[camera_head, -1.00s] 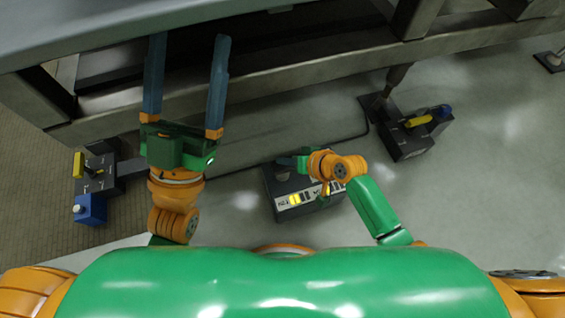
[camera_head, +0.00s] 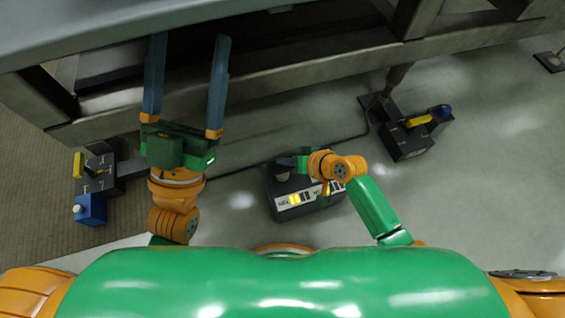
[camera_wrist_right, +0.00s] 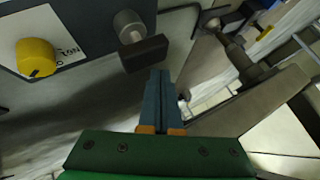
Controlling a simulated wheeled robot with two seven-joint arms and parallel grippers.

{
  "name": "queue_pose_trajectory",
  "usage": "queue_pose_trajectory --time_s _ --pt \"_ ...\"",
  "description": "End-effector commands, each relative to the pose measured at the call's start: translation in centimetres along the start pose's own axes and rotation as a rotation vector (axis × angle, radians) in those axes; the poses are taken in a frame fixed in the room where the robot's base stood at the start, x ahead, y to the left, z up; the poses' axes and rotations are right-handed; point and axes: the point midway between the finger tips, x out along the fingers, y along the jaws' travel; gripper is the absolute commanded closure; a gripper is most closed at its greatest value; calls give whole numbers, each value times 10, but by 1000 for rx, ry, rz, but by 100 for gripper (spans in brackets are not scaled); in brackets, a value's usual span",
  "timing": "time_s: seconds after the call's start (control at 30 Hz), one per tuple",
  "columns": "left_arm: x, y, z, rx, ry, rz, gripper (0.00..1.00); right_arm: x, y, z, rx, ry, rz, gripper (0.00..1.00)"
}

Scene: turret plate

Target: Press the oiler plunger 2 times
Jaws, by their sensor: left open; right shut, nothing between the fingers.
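A dark box (camera_head: 303,203) with a white label and a yellow knob stands on the floor near the middle of the head view. A grey rounded cap (camera_head: 282,173) on its left end looks like the plunger. In the right wrist view the yellow knob (camera_wrist_right: 36,57) is at upper left, and a grey cylinder (camera_wrist_right: 129,25) with a dark block (camera_wrist_right: 144,53) is above my fingertips. My right gripper (camera_wrist_right: 160,73) is shut and empty, its tips just below that block; contact cannot be told. My left gripper (camera_head: 189,38) is open and empty, fingers pointing up the picture beside the frame.
A heavy grey frame (camera_head: 270,82) crosses the top. A box with a yellow part and a blue block (camera_head: 91,209) stands at left; a similar dark box (camera_head: 404,142) stands at right. A cable (camera_head: 345,138) runs over the floor. Open floor (camera_head: 480,190) lies at right.

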Motion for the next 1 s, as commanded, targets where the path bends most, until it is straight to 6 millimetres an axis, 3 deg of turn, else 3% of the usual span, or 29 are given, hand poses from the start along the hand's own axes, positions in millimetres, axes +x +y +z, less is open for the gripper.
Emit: queue_pose_trajectory --time_s 1.0 --pt "-3 0 3 1 2 0 21 7 5 5 0 0 0 100"
